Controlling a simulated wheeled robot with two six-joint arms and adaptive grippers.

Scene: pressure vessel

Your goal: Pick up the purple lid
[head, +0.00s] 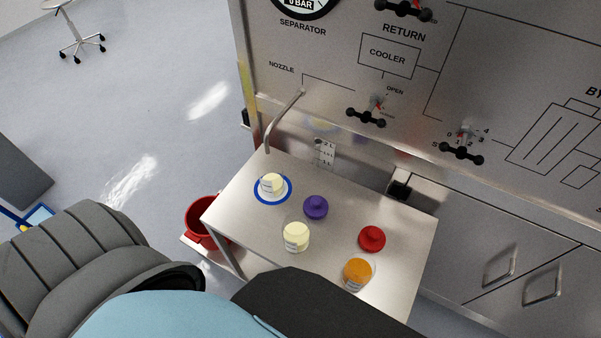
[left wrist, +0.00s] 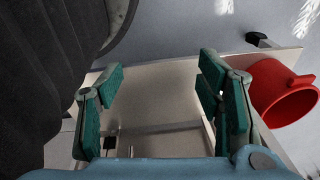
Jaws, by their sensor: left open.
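The purple lid (head: 316,207) lies on the small metal table (head: 239,197), right of the jar on the blue-ringed spot and behind the jar of pale yellow contents. It has a round knob on top, and nothing covers it in the head view. It does not show in the left wrist view. My left gripper (left wrist: 160,98) shows only in the left wrist view. Its green-padded fingers are spread wide with nothing between them, near the red bucket and the table frame. My right gripper is in neither view.
A pale jar (head: 271,184) stands on the blue ring. Another pale jar (head: 296,237), an orange jar (head: 357,273) and a red lid (head: 372,238) are nearby. A bent nozzle (head: 269,136) rises behind the table. A red bucket (head: 201,216) sits at its left side.

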